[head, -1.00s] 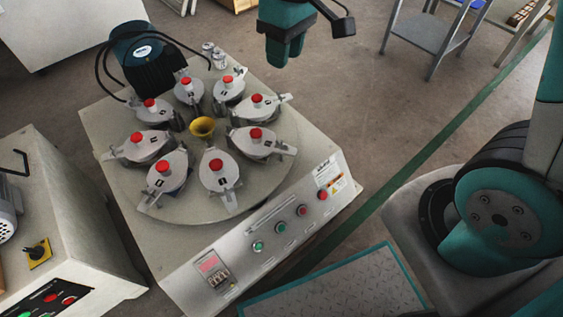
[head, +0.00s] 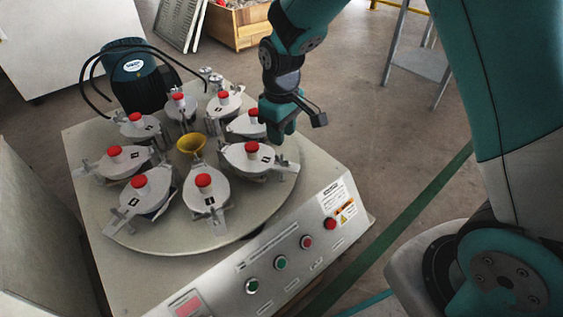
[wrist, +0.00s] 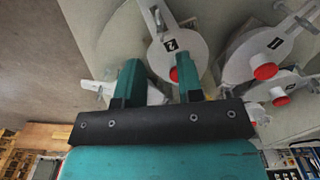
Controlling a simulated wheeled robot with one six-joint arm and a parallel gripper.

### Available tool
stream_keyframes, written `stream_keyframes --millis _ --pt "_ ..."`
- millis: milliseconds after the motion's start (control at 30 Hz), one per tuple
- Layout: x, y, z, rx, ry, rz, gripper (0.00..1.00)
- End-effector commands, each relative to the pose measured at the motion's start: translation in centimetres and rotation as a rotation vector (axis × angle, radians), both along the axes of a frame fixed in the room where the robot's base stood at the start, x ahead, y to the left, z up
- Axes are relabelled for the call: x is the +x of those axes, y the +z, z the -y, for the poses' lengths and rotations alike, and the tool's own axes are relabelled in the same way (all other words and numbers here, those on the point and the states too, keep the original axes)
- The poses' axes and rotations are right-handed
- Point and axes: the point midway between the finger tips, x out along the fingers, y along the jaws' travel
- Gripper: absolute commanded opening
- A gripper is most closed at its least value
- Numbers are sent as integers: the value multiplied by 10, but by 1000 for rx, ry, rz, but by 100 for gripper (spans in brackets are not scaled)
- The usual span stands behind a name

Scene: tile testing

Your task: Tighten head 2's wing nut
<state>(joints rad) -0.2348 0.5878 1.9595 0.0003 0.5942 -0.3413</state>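Head 2 (wrist: 165,45) shows in the wrist view as a pale clamped lid with a black "2" label and a red knob. Its wing nut (wrist: 156,17) is at its outer end, near the top of that view. My gripper (wrist: 158,64) is open and empty, its two teal fingers apart with part of head 2 between them in the picture. In the head view my gripper (head: 279,128) hangs at the right side of the round table, by the right-hand heads. Head 2 seems to be the front-right one (head: 247,160) there; its label is too small to read.
Head 1 (wrist: 270,45) is beside head 2 in the wrist view. The other heads ring a yellow funnel (head: 191,144) on the turntable (head: 245,228). A dark motor (head: 131,75) with cables stands behind. A button panel (head: 290,245) is in front.

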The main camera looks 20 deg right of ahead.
Motion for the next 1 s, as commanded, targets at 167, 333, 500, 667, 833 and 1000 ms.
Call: stream_keyframes --millis 167,333,500,667,833,1000 --pt "-1 -45 0 -1 0 -3 34" --pt "-1 -68 0 0 0 -2 34" --pt "0 -76 0 1 0 1 34" --pt "0 -77 0 1 0 1 34" --pt "0 -76 0 0 0 0 25" --pt "0 -76 0 0 0 0 0"
